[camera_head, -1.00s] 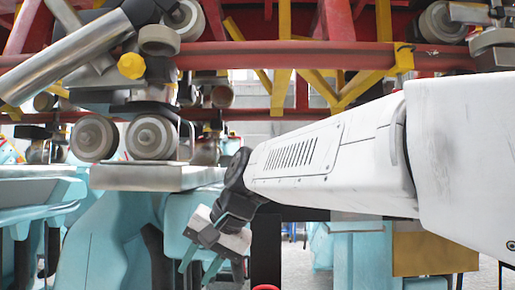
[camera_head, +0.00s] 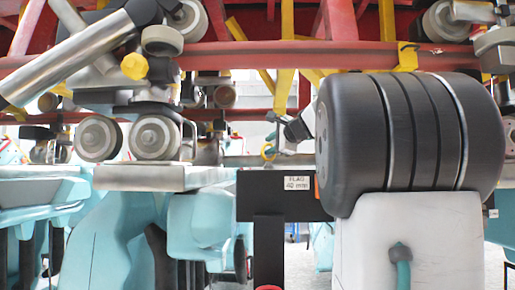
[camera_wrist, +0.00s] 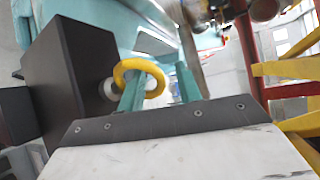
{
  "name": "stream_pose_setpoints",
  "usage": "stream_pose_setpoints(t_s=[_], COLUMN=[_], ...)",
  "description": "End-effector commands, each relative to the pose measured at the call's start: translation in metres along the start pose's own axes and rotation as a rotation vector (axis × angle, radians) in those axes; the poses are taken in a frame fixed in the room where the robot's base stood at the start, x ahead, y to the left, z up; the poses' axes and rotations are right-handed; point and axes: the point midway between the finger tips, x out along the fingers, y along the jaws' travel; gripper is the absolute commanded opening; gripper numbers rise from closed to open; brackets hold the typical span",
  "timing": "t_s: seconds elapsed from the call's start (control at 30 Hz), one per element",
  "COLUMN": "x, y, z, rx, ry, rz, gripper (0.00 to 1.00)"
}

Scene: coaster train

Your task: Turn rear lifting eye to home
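The lifting eye is a yellow ring (camera_wrist: 157,70) on a pale round stub at the side of a dark block (camera_wrist: 70,75) in the wrist view. In the head view the eye (camera_head: 268,153) shows small, just above the black block (camera_head: 252,208) labelled "FLAG 40 mm". My gripper (camera_wrist: 160,78) has two teal fingers, spread apart. The left finger overlaps the ring, and the right finger is just beyond its right side. I cannot tell whether either touches it. In the head view my gripper (camera_head: 276,140) is small, beside the eye.
Red and yellow track beams (camera_head: 260,55) run overhead. Coaster wheels (camera_head: 154,137) and a metal plate (camera_head: 150,178) stand at the left. In the wrist view, red and yellow beams (camera_wrist: 290,90) stand at the right.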

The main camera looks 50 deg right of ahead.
Motion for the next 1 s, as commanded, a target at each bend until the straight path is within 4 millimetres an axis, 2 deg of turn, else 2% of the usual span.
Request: stream_pose_setpoints(t_s=[0.1, 0.2, 0.5, 0.53, 0.63, 1.0], x=[0.016, 0.023, 0.026, 0.026, 0.025, 0.025], y=[0.001, 0.000, 0.000, 0.000, 0.000, 0.000], z=[0.001, 0.000, 0.000, 0.000, 0.000, 0.001], rx=[-0.001, -0.001, -0.002, -0.002, -0.002, 0.005], ry=[-0.002, 0.000, 0.001, 0.001, 0.000, 0.024], rz=[0.002, 0.001, 0.000, 0.000, 0.000, -0.006], gripper=[0.34, 0.34, 0.34, 0.29, 0.01, 0.00])
